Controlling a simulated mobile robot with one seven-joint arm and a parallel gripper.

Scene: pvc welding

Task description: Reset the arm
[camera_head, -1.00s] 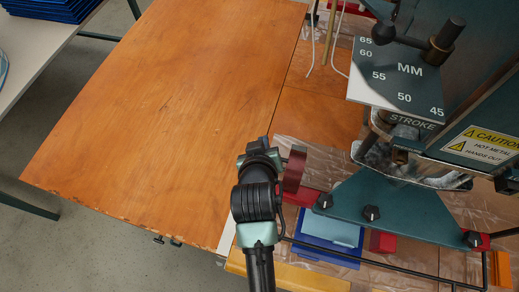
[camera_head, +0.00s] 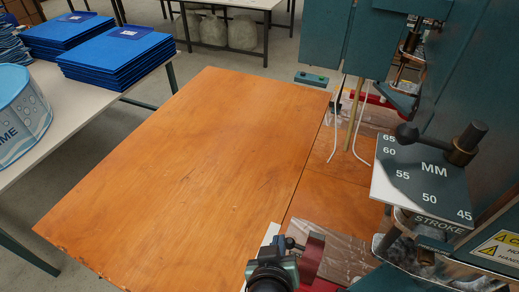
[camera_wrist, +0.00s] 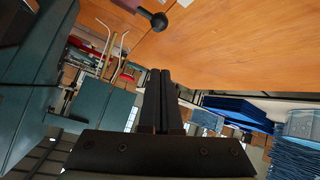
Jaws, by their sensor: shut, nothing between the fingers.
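My arm shows at the bottom of the head view, with its dark wrist end by the lower right edge of the wooden table (camera_head: 190,170). In the wrist view my gripper (camera_wrist: 160,75) has its two dark fingers side by side and touching, with nothing between them. The fingers point out over the room, with the wooden tabletop (camera_wrist: 240,45) beyond them at upper right. In the head view the fingertips cannot be made out.
The teal welding machine with its MM stroke plate (camera_head: 425,180) stands at the right, close to my arm. Stacks of blue sheets (camera_head: 115,60) and a round blue-and-white item (camera_head: 20,112) lie on a pale table at the left. The wooden tabletop is bare.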

